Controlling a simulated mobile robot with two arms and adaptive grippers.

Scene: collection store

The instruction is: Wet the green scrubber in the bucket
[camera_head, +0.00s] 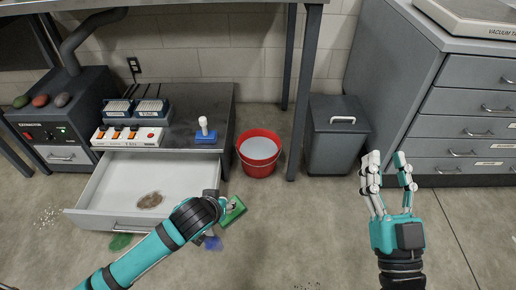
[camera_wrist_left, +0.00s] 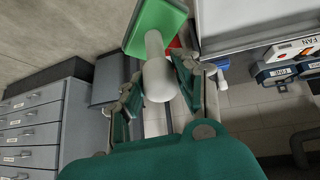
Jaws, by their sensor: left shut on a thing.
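The green scrubber (camera_head: 234,210) has a flat green block and a white handle. My left gripper (camera_head: 226,204) is shut on it, over the floor just right of the open drawer. In the left wrist view the green block (camera_wrist_left: 157,27) is beyond the fingertips, and the white handle is between the fingers of the left gripper (camera_wrist_left: 158,88). The red bucket (camera_head: 258,170) stands on the floor beyond the scrubber, with pale grey contents; the scrubber is outside it. A sliver of red shows behind the handle in the wrist view. My right gripper (camera_head: 388,165) is open and empty.
An open drawer (camera_head: 100,212) holding a brown patch juts out at left. A blue scrubber (camera_head: 204,134) stands on the dark bench above it. A table leg (camera_head: 303,100) and grey bin (camera_head: 335,140) are right of the bucket. Green and blue patches show on the floor.

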